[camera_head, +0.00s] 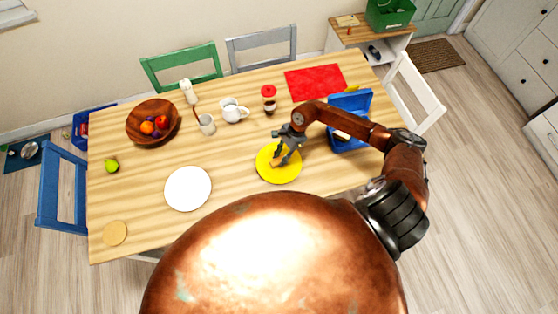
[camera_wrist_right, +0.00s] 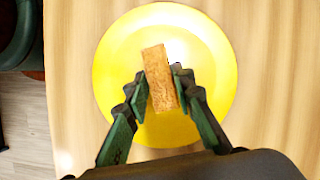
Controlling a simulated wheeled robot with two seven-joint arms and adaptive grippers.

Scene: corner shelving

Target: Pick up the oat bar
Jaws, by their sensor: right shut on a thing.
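The oat bar (camera_wrist_right: 161,78) is a brown, grainy rectangular bar. In the wrist view it sits between the two fingers of my right gripper (camera_wrist_right: 158,90), which is shut on it. Behind it is the round yellow plate (camera_wrist_right: 110,70); I cannot tell whether the bar still touches it. In the head view my right gripper (camera_head: 284,156) is over the yellow plate (camera_head: 279,175), and the bar (camera_head: 277,161) shows only as a small brown patch by the fingers. My left gripper is not in view.
An open blue box (camera_head: 350,104) stands right of the plate, close to my right forearm. A white plate (camera_head: 188,188) lies to the left. A red-lidded jar (camera_head: 268,98), a white pot (camera_head: 233,111) and a wooden fruit bowl (camera_head: 148,137) stand farther back. The table's front left is mostly clear.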

